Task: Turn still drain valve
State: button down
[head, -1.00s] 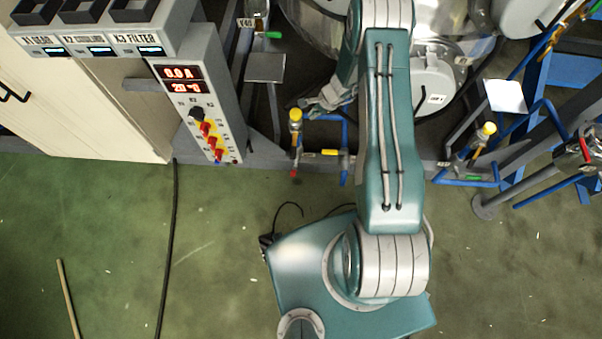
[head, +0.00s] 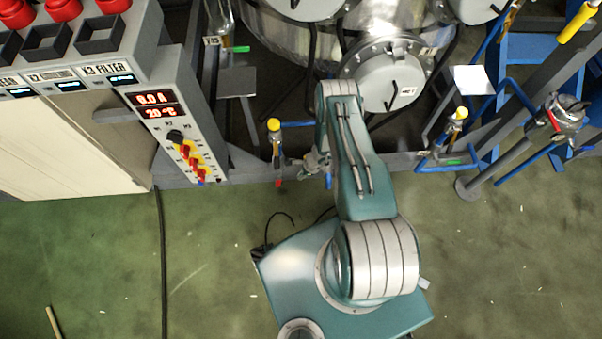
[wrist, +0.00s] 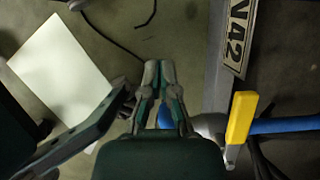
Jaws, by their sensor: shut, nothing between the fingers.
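In the wrist view, a yellow valve lever (wrist: 240,117) sits on a blue pipe (wrist: 285,126), beside a grey bar with a "V42" tag (wrist: 238,35). My gripper (wrist: 158,72) is shut and empty, left of the lever and apart from it in that picture. In the head view, my gripper (head: 312,164) is low near the grey frame beam, right of an upright yellow-topped fitting (head: 274,127) with a red lower end. My gripper and forearm hide the lever there. I cannot tell the depth gap between fingers and lever.
A control panel (head: 175,130) with red knobs stands at the left. A large steel vessel (head: 300,45) is behind my arm. Another yellow-topped fitting (head: 459,114) with blue pipes is at the right. The green floor (head: 500,260) in front is mostly clear.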

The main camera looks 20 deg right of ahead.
aim_at(279, 181)
jog(key=w+a+f, duration=0.2)
jog(key=a+f, duration=0.2)
jog(key=a, duration=0.2)
jog(key=shift+f, duration=0.3)
jog(key=shift+a+f, duration=0.1)
jog(key=shift+a, duration=0.25)
dwell(0.8)
